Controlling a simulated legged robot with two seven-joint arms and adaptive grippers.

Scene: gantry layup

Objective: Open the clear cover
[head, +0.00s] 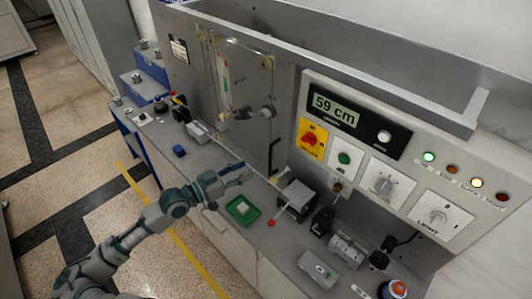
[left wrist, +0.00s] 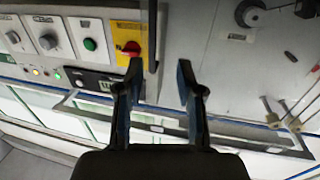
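The clear cover (head: 243,75) appears to be the see-through panel with yellowish corner pieces on the grey upright wall in the head view. A dark knob-like fitting shows in front of its lower part. A black bent handle (head: 273,157) stands at its lower right, and a dark bar, likely this handle, shows in the left wrist view (left wrist: 152,45). My left gripper (head: 243,172) is in front of the wall, left of the handle and apart from it. In the left wrist view its two fingers (left wrist: 160,82) are spread with nothing between them. My right gripper is not in view.
Right of the cover is a control panel with a display (head: 336,105), a red-yellow switch (head: 311,139) and knobs. Below are a green tray (head: 241,209), a grey metal block (head: 297,195) and a thin rod.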

